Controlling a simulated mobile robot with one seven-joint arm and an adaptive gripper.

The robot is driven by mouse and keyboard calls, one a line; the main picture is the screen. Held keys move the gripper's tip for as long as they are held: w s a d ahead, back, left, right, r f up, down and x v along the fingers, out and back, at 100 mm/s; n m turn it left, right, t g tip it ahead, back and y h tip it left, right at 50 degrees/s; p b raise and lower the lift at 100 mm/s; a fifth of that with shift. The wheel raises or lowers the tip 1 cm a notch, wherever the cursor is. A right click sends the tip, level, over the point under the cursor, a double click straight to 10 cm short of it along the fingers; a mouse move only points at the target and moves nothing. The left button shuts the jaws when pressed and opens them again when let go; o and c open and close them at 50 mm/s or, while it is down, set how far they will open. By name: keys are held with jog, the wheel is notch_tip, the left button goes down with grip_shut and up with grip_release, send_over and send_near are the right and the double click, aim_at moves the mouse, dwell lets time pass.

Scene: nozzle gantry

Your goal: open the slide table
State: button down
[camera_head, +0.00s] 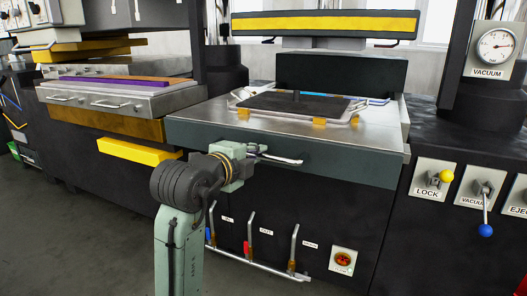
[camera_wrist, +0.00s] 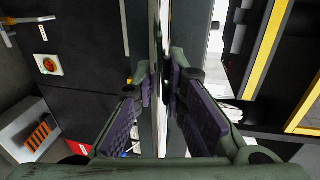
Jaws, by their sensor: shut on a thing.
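The slide table (camera_head: 200,122) has a steel top and a dark grey-green front panel. A silver bar handle (camera_head: 282,159) runs along that front. My gripper (camera_head: 252,152) is at the left part of the handle, with its fingers shut on it. In the wrist view, the two fingers with purple pads (camera_wrist: 162,88) stand on either side of a thin pale strip. The handle's gripped part is mostly hidden by the fingers.
A black plate (camera_head: 295,104) in a wire frame lies on the table. Three levers (camera_head: 293,248) and a low rail stand below. A yellow bar (camera_head: 138,151) sticks out left. Lock (camera_head: 445,177) and vacuum (camera_head: 486,229) levers are at right. Grey floor is open at lower left.

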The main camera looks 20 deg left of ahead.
jog(key=shift+f+b+v, duration=0.15)
jog(key=shift+f+v, duration=0.1)
jog(key=shift+v, duration=0.85)
jog(key=shift+f+b+v, duration=0.15)
jog(key=shift+f+v, duration=0.05)
jog(key=shift+v, duration=0.9)
jog(key=shift+s, duration=0.1)
jog(key=c, duration=1.6)
grip_release()
jog(key=v, duration=1.2)
